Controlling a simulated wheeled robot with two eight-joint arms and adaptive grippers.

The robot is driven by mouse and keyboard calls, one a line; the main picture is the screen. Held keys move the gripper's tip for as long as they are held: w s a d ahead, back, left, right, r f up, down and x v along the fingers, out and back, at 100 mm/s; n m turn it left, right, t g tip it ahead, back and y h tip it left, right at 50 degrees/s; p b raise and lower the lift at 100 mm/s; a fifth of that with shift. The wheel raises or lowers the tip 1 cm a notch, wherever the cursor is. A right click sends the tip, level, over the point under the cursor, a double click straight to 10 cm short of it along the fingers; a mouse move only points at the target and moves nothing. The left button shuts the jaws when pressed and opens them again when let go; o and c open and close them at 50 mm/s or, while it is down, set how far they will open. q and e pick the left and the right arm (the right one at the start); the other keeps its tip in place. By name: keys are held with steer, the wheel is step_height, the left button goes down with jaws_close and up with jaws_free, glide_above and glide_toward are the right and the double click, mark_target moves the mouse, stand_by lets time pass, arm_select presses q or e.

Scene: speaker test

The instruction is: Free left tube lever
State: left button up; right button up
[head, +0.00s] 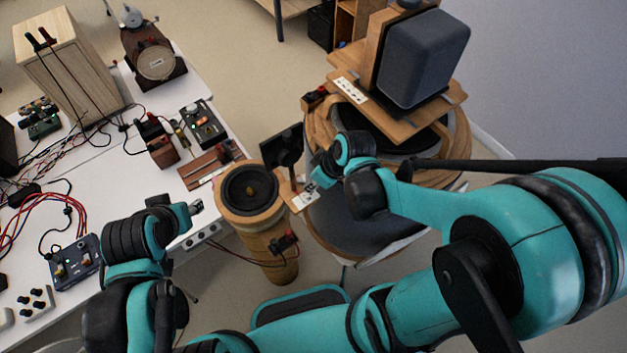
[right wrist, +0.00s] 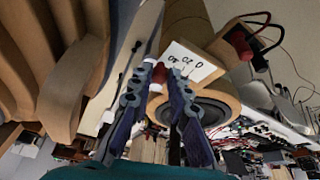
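In the head view an upright wooden tube (head: 268,245) carries a round black speaker cone (head: 248,187) on top. A white marked plate (head: 305,197) juts from its right side. My right gripper (head: 314,186) is at this plate. In the right wrist view the right gripper's fingers (right wrist: 160,72) are apart, with a small red and white piece (right wrist: 159,78), possibly the lever's knob, between their tips. Whether they grip it is unclear. The marked plate (right wrist: 188,64) is just behind them. My left gripper (head: 197,207) is left of the tube, near the table edge; its fingers are too small to read.
A white table (head: 120,190) at left holds a wooden box (head: 70,70), wired modules and cables. A round wooden stand (head: 455,150) with a dark grey speaker (head: 424,57) stands close on the right. Red and black terminals with wires (head: 284,243) stick out from the tube's front.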

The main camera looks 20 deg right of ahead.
steer(key=shift+o, duration=1.2)
steer(key=shift+r, duration=0.1)
steer(key=v, duration=1.1)
steer(key=shift+s+r, duration=0.15)
steer(key=shift+r, duration=0.2)
steer(key=shift+d, duration=0.1)
